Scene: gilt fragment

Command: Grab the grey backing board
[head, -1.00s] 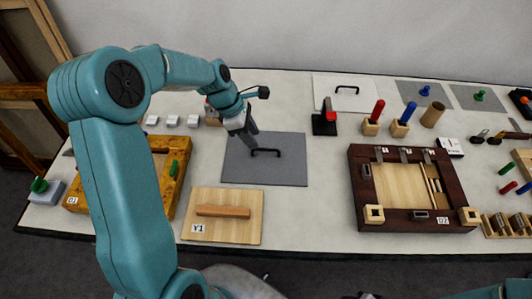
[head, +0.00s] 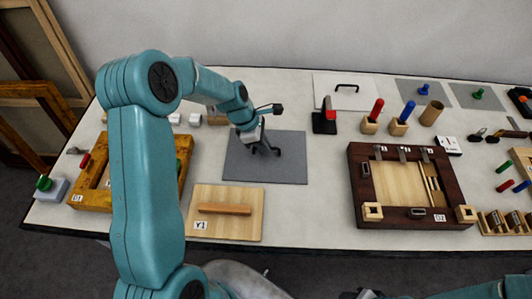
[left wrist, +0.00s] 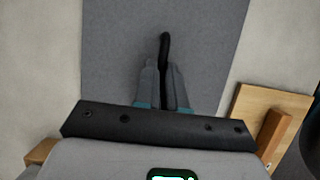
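The grey backing board (head: 265,170) is a flat grey rectangle with a black bar handle, lying on the table left of centre. It also fills the upper middle of the left wrist view (left wrist: 120,50). My left gripper (head: 264,148) is down at the handle. In the left wrist view its two fingers (left wrist: 165,72) are close together on either side of the black handle (left wrist: 165,45), with no clear gap beside it. The fingers hide the middle of the handle. Only dark parts at the bottom edge of the head view seem to belong to my right gripper; its fingers cannot be made out.
A wooden board with a bar handle (head: 245,228) lies just in front of the grey board. A yellow-brown frame (head: 93,196) is at left, partly behind my arm. A dark wooden frame (head: 360,214) is at right. A white board (head: 325,93) lies behind.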

